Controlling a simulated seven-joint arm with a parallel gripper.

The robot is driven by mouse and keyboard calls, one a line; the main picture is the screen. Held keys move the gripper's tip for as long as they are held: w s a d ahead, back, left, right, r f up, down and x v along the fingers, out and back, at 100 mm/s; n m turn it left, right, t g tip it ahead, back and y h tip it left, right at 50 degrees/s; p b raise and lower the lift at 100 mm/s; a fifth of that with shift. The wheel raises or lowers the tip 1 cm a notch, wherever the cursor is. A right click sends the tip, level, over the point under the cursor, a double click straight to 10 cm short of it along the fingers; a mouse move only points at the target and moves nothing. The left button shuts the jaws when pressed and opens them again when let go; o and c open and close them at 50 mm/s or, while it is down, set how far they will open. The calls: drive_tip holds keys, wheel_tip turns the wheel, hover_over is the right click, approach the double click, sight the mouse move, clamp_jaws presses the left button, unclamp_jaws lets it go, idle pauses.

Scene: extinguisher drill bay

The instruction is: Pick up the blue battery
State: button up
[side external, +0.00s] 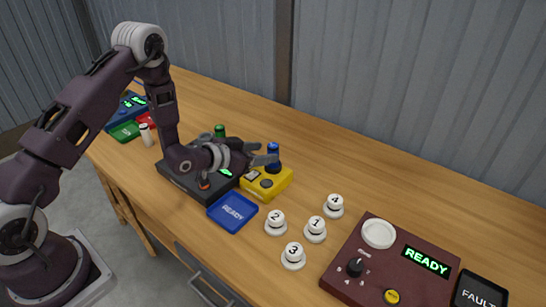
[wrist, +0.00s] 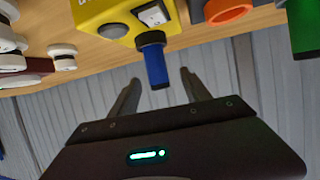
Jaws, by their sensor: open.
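The blue battery (side external: 273,152) stands upright at the yellow device (side external: 268,184), seemingly seated in its top; the exact contact is hard to tell. In the wrist view the blue battery (wrist: 156,68) shows between my two fingers, with the yellow device (wrist: 95,14) beyond it. My gripper (side external: 266,157) is open and reaches in from the left, level with the battery. In the wrist view my gripper (wrist: 160,77) has a finger on each side of the battery, with visible gaps. Nothing is held.
A green battery (side external: 219,130) stands behind a black device (side external: 182,181) to the left. A maroon console (side external: 390,265) is at right. The bench behind the battery is clear.

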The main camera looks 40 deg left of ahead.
sight(273, 152)
drive_tip(key=x, duration=0.4)
drive_tip(key=shift+w+d+f, duration=0.2)
drive_tip(key=shift+f, duration=0.05)
drive_tip(key=shift+c, duration=0.5)
clamp_jaws()
drive_tip(key=shift+r, duration=0.15)
